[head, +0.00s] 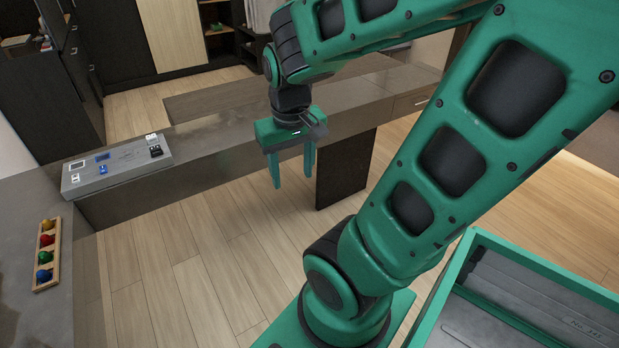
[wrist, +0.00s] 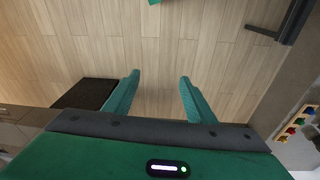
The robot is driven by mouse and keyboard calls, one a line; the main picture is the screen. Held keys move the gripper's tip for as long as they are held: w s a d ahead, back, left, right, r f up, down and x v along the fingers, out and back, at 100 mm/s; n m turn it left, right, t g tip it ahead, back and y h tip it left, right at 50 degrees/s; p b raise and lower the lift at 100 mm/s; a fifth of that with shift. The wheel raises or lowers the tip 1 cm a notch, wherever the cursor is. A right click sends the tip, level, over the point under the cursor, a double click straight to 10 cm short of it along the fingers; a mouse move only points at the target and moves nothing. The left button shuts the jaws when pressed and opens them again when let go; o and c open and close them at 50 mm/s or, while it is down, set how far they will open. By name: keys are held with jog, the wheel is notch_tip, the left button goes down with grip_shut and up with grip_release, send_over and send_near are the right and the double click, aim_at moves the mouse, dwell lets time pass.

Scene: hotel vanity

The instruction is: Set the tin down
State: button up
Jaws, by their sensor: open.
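My gripper (head: 291,181) is open, its two green fingers pointing down in front of the grey counter (head: 215,140). The wrist view shows the same gripper (wrist: 160,76) with its fingers apart, nothing between them and only wood floor beyond. I cannot make out a tin in either view.
A grey board (head: 120,165) with small blue, white and black items lies on the counter's left end. A wooden rack (head: 39,280) of coloured knobs lies on the left surface; the rack also shows in the wrist view (wrist: 283,136). A green-rimmed tray (head: 540,268) stands lower right. The counter's middle is clear.

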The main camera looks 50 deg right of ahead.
jog(key=s+r+m+g+y, duration=0.1)
jog(key=s, duration=0.6)
jog(key=shift+a+r+m, duration=0.2)
jog(key=shift+r+m, duration=0.1)
jog(key=shift+r, duration=0.1)
jog(key=shift+w+f, duration=0.35)
jog(key=shift+w, duration=0.35)
jog(key=shift+s+r, duration=0.1)
jog(key=c, duration=0.5)
